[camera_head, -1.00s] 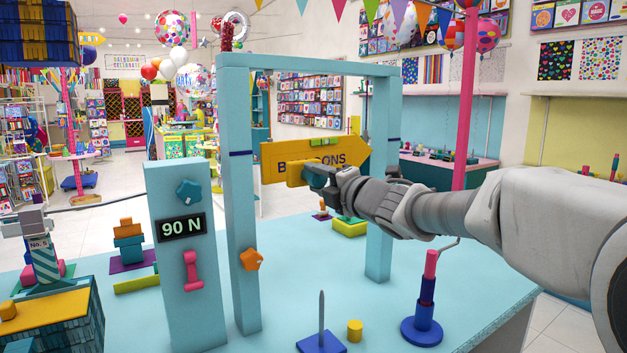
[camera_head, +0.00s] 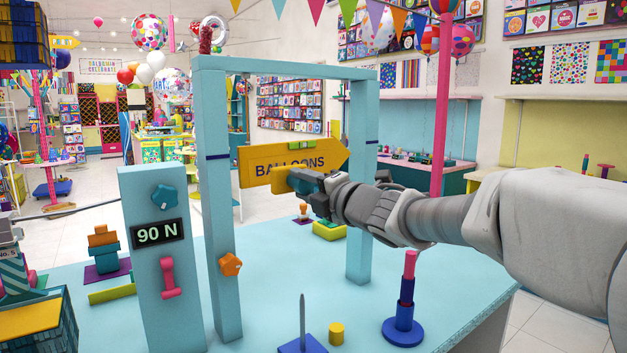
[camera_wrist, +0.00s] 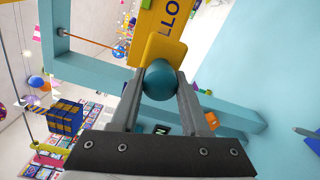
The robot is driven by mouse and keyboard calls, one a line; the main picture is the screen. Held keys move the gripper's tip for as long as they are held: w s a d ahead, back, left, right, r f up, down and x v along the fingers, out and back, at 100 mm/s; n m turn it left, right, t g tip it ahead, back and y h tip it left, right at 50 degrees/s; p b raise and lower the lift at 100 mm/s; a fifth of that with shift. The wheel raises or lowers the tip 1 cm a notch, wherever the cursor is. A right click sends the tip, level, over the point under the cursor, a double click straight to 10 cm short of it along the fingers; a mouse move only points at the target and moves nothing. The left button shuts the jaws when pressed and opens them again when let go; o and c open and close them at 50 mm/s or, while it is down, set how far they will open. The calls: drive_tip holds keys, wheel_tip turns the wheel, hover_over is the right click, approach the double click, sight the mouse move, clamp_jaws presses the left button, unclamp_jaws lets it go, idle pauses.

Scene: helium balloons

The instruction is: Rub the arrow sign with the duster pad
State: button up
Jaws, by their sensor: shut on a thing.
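The yellow arrow sign (camera_head: 252,158) reads BALLOONS, points right and hangs inside a light-blue frame (camera_head: 212,240). My gripper (camera_head: 308,184) is in front of its lower part, shut on the round teal knob of the duster pad (camera_head: 282,181). In the wrist view, the teal knob sits between both fingers of my gripper (camera_wrist: 160,88), with the yellow pad (camera_wrist: 163,49) beyond it. The sign (camera_wrist: 168,15) shows past the pad, which overlaps it. I cannot tell whether pad and sign touch. The pad's far face is hidden.
A light-blue panel (camera_head: 160,225) showing 90 N stands left of the frame. On the light-blue table, a spike on a blue base (camera_head: 302,340), a yellow cylinder (camera_head: 336,333) and a blue-and-pink post (camera_head: 404,315) stand in front.

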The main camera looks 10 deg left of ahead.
drive_tip(key=x, duration=0.7)
idle(0.4)
drive_tip(key=shift+p+x, duration=0.5)
drive_tip(key=shift+x, duration=0.55)
idle(0.5)
